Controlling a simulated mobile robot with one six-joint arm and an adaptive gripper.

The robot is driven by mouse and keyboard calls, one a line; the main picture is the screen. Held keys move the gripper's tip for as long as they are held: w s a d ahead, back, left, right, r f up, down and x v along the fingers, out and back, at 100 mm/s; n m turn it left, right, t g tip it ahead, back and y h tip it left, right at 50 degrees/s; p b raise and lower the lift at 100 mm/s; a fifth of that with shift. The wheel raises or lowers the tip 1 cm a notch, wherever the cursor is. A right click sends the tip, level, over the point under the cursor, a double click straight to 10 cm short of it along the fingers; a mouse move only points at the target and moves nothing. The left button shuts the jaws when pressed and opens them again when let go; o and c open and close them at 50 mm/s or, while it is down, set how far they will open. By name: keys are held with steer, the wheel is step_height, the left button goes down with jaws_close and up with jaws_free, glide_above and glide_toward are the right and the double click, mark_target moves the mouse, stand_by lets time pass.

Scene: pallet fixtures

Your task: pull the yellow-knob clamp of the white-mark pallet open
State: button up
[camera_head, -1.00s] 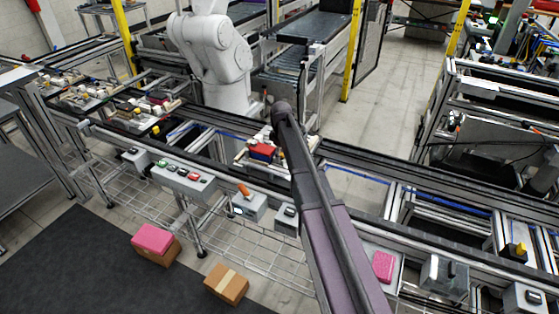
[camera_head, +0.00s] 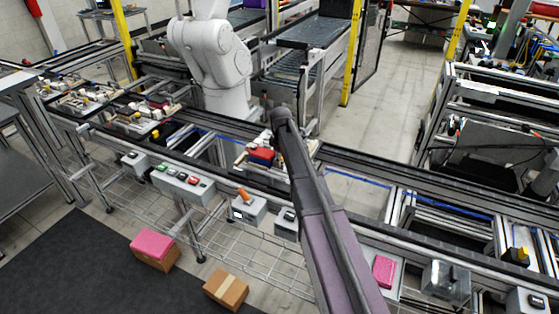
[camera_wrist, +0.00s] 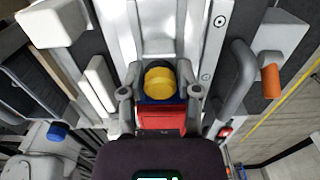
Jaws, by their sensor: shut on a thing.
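The yellow knob (camera_wrist: 160,83) shows in the middle of the wrist view, with dark blue around its base and a red block (camera_wrist: 162,118) just below it. My gripper (camera_wrist: 160,80) has its two grey fingers on either side of the knob and is shut on it. The fingertips' contact is only partly visible. In the head view, a pallet with a red and blue block (camera_head: 262,155) sits on the conveyor beside the end of my arm. My arm hides the gripper and knob there. I cannot make out a white mark.
In the wrist view, a grey curved handle (camera_wrist: 238,80) and an orange-tipped part (camera_wrist: 271,80) stand close on the right, and a pale bar (camera_wrist: 99,82) on the left. Other loaded pallets (camera_head: 135,120) stand farther left. A white robot (camera_head: 215,65) stands behind the conveyor.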

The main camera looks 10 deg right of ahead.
steer(key=shift+s+d, duration=0.2)
steer(key=shift+s, duration=0.1)
steer(key=shift+s+d, duration=0.2)
steer(key=shift+d, duration=0.05)
steer(key=shift+s+d, duration=0.45)
steer(key=shift+d, duration=0.1)
steer(key=o, duration=0.9)
steer(key=shift+w, duration=0.1)
steer(key=shift+r, duration=0.15)
step_height(320, 180, up, 8)
steer(key=p, duration=0.8)
stand_by(0.3)
stand_by(0.5)
